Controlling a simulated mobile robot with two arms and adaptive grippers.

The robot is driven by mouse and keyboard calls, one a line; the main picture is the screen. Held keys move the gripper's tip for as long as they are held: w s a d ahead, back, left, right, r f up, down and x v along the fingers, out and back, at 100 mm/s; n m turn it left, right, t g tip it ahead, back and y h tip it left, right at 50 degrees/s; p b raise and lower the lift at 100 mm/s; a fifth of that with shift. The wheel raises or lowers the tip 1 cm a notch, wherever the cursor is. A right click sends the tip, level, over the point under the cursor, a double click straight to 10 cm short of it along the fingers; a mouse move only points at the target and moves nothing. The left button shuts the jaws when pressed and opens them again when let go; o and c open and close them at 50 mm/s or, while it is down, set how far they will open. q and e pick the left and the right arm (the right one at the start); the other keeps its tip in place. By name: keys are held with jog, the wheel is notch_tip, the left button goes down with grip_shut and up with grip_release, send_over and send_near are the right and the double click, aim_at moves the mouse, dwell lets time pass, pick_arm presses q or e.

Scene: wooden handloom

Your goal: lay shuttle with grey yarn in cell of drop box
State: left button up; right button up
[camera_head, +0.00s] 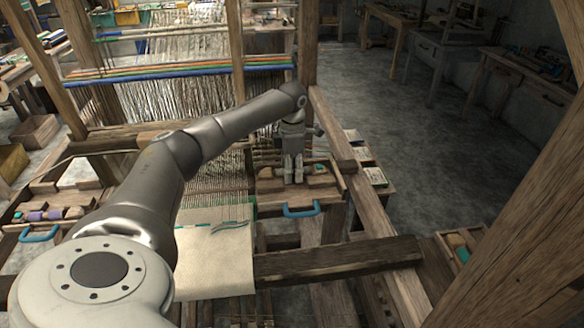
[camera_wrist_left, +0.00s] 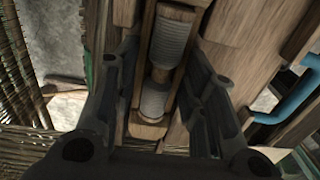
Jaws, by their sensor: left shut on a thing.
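My left gripper (camera_head: 292,180) points down over the drop box (camera_head: 306,198) at the right side of the loom. In the left wrist view its two fingers (camera_wrist_left: 163,85) are shut on the sides of a wooden shuttle with grey yarn (camera_wrist_left: 153,100). The shuttle lies lengthwise between the fingers, close to the box's wooden walls (camera_wrist_left: 228,45). I cannot tell whether it rests on the cell floor. In the head view the gripper hides most of it. My right gripper is not in view.
A blue handle (camera_head: 301,209) is on the drop box's near side. Woven cloth (camera_head: 215,262) lies left of it, and a thick beam (camera_head: 340,260) crosses in front. A left box (camera_head: 60,228) holds shuttles with purple yarn. Open floor (camera_head: 410,150) lies right of the loom.

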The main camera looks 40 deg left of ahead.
pick_arm(q)
jog(key=o, duration=1.2)
notch_tip(320, 180, up, 12)
jog(key=shift+r, duration=0.1)
